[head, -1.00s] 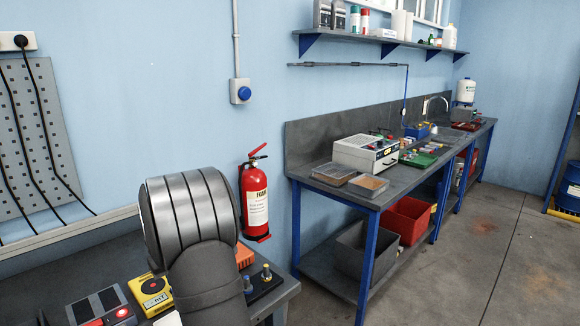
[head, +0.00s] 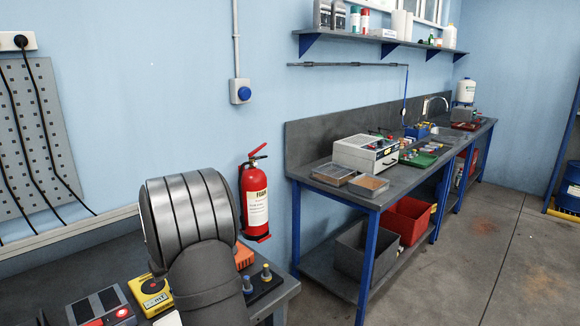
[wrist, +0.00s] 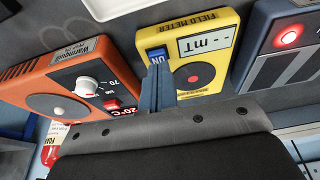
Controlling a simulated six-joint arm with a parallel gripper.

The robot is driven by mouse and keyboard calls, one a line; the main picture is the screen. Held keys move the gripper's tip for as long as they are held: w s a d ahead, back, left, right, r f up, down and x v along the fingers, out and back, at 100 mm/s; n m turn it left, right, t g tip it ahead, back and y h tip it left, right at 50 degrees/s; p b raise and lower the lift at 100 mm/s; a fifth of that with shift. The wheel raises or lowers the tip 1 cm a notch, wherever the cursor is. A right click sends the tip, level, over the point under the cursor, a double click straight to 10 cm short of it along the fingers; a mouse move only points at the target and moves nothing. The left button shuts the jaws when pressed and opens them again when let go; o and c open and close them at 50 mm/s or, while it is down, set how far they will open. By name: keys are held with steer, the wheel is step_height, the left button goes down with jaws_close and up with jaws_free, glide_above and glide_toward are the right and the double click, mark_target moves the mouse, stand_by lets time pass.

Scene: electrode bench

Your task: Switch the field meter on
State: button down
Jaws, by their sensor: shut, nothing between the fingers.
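In the head view the meter (head: 152,296) is partly behind my arm, and my gripper is hidden.
An orange heater-like box (wrist: 58,82) with a white dial lies left of the meter in the wrist view. A dark grey box (wrist: 289,55) with a lit red button lies to the right. A fire extinguisher (head: 256,200) hangs on the wall beyond my arm.

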steer(key=shift+f, duration=0.4)
steer(key=shift+r, duration=3.05)
steer(key=shift+f, duration=0.15)
steer(key=shift+f, duration=2.75)
steer(key=d+r+m+y, duration=0.1)
steer(key=d+r+m, duration=0.2)
steer(key=r+m, duration=0.4)
steer(key=s+d+r+m+g, duration=0.1)
steer(key=d+r+m, duration=0.2)
steer(key=r+m, duration=0.4)
steer(key=shift+s+d+r+m+y, duration=0.25)
steer(key=shift+m+y, duration=0.15)
steer(key=shift+m, duration=0.3)
